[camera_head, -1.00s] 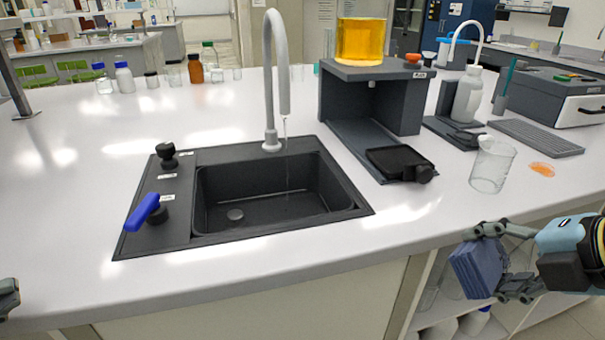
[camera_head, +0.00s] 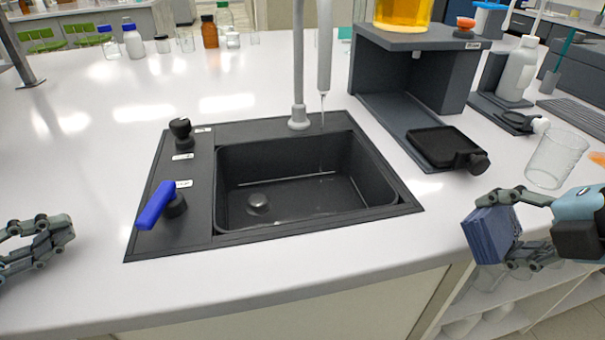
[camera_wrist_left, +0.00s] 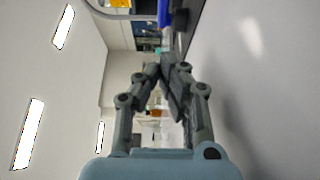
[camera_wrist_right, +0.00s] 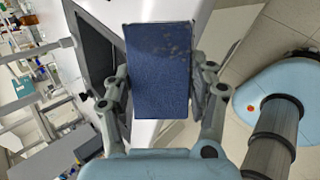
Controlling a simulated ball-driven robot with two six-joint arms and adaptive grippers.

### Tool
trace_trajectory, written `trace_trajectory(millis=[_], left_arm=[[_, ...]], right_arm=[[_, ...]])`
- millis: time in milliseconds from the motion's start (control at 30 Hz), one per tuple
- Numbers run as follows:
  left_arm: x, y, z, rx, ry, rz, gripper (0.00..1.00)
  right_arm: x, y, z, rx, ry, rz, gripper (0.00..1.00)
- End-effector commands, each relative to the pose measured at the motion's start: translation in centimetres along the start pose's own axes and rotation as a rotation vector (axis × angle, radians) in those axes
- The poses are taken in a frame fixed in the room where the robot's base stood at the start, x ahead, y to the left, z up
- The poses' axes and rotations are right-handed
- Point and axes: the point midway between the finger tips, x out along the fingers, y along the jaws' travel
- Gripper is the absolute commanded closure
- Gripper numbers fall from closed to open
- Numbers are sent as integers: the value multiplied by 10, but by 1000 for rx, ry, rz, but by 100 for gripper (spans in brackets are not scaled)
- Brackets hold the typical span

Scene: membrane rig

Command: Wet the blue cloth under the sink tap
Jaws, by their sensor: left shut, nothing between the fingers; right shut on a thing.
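The blue cloth (camera_head: 490,235) is a folded pad held in my right gripper (camera_head: 503,228), in front of the counter edge, right of the sink. It fills the middle of the right wrist view (camera_wrist_right: 159,70). The dark sink (camera_head: 140,243) is set in the white counter. The grey tap (camera_head: 299,75) stands behind the basin, with a thin stream of water (camera_head: 322,115) falling from its spout. A blue lever (camera_head: 155,206) and a black knob (camera_head: 180,130) are on the sink's left panel. My left gripper (camera_head: 70,232) is shut and empty, left of the sink; it also shows in the left wrist view (camera_wrist_left: 172,75).
A grey stand (camera_head: 420,40) with an amber vessel (camera_head: 402,14) and a black tray (camera_head: 440,147) is right of the sink. A clear beaker (camera_head: 556,158) stands near the right edge. Several bottles line the back left. The counter's front left is clear.

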Motion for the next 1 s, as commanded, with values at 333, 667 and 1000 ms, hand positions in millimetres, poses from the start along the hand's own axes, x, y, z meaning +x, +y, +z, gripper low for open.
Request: trace_trajectory(millis=[333, 667, 1000], left_arm=[[67, 3, 10, -2, 0, 4, 100], [84, 1, 28, 0, 1, 0, 100], [87, 0, 30, -1, 4, 1, 100]], right_arm=[[-6, 6, 1, -1, -1, 2, 94], [-11, 11, 1, -1, -1, 2, 94], [-10, 10, 1, -1, -1, 2, 94]])
